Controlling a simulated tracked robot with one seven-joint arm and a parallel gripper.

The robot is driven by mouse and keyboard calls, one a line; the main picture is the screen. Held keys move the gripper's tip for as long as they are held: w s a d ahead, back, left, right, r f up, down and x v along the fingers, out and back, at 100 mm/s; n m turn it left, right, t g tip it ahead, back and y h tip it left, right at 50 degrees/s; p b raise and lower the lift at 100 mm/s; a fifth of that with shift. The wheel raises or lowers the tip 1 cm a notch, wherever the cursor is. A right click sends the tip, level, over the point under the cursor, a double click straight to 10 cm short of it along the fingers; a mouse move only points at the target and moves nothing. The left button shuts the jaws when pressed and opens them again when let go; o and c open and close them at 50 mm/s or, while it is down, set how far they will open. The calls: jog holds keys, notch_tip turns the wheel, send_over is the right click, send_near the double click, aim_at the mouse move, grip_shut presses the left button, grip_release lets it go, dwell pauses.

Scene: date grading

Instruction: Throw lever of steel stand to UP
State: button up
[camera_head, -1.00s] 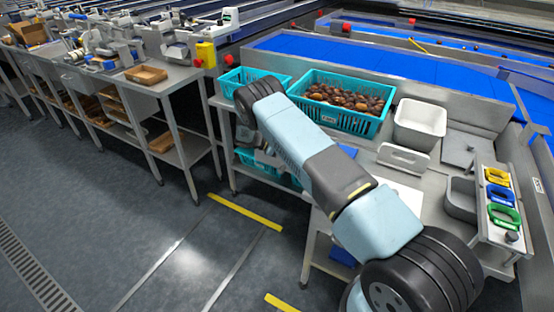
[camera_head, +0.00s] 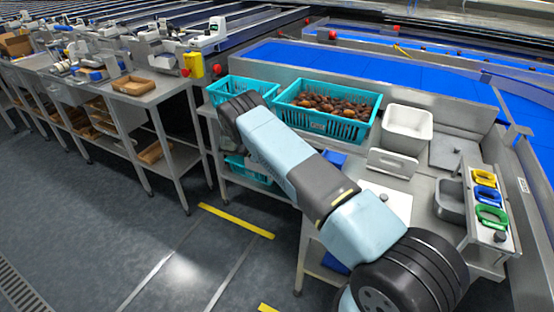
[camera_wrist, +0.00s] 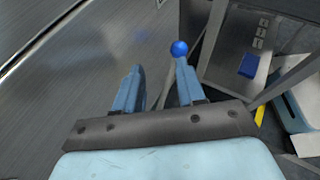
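In the wrist view my gripper (camera_wrist: 158,70) is open, its two blue-grey fingers apart with nothing seen between them. A round blue knob (camera_wrist: 179,48), which looks like the lever's end, shows at the tip of the right finger. I cannot tell whether they touch, and the lever's shaft is mostly hidden by that finger. A grey steel panel (camera_wrist: 232,64) with several small buttons and a blue square (camera_wrist: 249,65) lies to the right of the knob; I cannot tell whether it belongs to the stand. In the head view my arm hides my gripper, and I cannot pick out the lever.
In the head view a teal crate of dates (camera_head: 327,125), a white bin (camera_head: 407,130) and a rack with yellow, blue and green rings (camera_head: 487,205) stand on the right bench. A workbench (camera_head: 150,97) stands at left. The floor (camera_head: 140,235) between is open.

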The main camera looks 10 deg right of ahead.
jog(key=v, duration=1.3)
jog(key=shift+s+f, duration=0.2)
jog(key=shift+f, duration=0.05)
jog(key=shift+a, duration=0.1)
jog(key=shift+c, duration=0.5)
